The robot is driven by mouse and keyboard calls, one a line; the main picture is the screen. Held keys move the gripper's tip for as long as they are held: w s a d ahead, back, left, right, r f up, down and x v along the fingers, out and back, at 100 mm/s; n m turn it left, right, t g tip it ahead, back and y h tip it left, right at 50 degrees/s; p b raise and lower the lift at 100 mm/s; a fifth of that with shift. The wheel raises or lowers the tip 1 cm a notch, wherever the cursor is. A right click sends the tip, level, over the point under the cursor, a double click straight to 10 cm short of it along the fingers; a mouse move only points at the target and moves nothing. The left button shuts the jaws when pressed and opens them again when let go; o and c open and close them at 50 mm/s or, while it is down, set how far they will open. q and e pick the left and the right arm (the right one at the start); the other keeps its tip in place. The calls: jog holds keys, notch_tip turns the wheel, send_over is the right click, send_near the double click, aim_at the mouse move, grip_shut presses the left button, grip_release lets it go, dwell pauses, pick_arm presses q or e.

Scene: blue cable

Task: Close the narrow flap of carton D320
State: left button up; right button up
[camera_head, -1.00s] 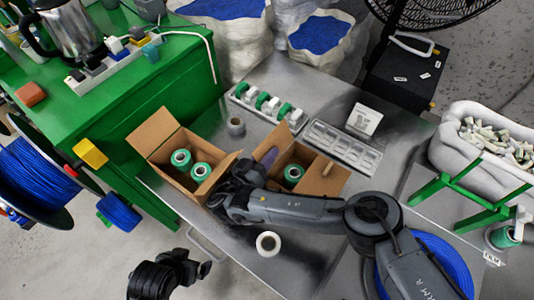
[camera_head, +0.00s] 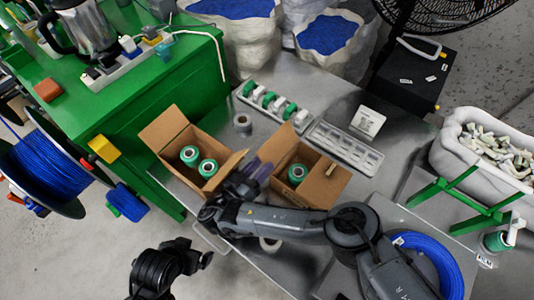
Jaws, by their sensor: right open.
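Two open brown cartons stand on the metal table; no carton number is readable, so I cannot tell which is D320. The left carton (camera_head: 183,143) holds two green-and-white spools (camera_head: 208,168) and has flaps spread outward at its upper left and right. The right carton (camera_head: 318,190) holds one green spool (camera_head: 297,173), with a flap raised at its upper left and another at its right. My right gripper (camera_head: 258,170) is open between the cartons, its purplish fingers near the right carton's left side. My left gripper (camera_head: 206,260) is low in the view, away from both cartons; its jaws are unclear.
A strip of green and white parts (camera_head: 268,101), a grey roll (camera_head: 242,122), a metal tray (camera_head: 345,147) and a white sign (camera_head: 368,122) lie behind the cartons. A green bench (camera_head: 130,100) stands left.

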jog(key=p+v, duration=0.2)
jog(key=v, duration=0.1)
jog(key=shift+s+a+r, duration=0.1)
jog(key=shift+r, duration=0.05)
pick_arm(q)
jog(key=shift+d+r+p, duration=0.15)
jog(key=shift+r+p, duration=0.5)
jog(key=shift+r, duration=1.5)
pick_arm(e)
jog(key=shift+s+a+f, duration=0.2)
jog(key=shift+s+a, duration=0.2)
jog(key=shift+s, duration=0.3)
